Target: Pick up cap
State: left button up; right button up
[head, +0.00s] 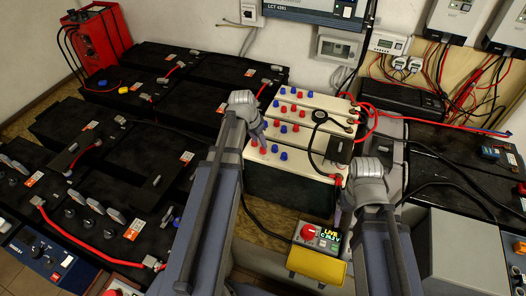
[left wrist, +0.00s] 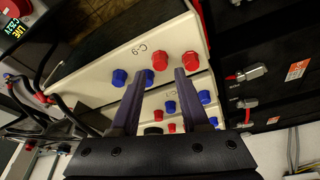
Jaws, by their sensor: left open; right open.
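Small red and blue caps sit in rows on cream-topped batteries (head: 315,160). In the left wrist view, the nearest row, on the battery marked C-9 (left wrist: 95,70), has a blue cap (left wrist: 119,77), a red cap (left wrist: 160,61) and another red cap (left wrist: 190,60). My left gripper (head: 260,132) is open and empty above that row's left end. In the left wrist view its fingertips (left wrist: 163,73) appear on either side of the middle red cap; I cannot tell the height gap. My right gripper (head: 350,188) is at the batteries' right end, its fingers mostly hidden by the wrist.
Black batteries (head: 180,110) with red cables fill the left. A black cable (head: 319,135) crosses the cream tops at the right. A yellow-fronted box (head: 318,265) with a lit display stands in front. Wall units and loose wires (head: 440,85) are at the back right.

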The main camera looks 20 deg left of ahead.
aim_at(263, 150)
pick_arm(q)
jog(key=b+x, duration=0.4)
jog(key=x, duration=0.1)
jog(key=shift+w, duration=0.15)
jog(key=shift+d+r, duration=0.1)
jog(key=shift+r, duration=0.05)
grip_shut()
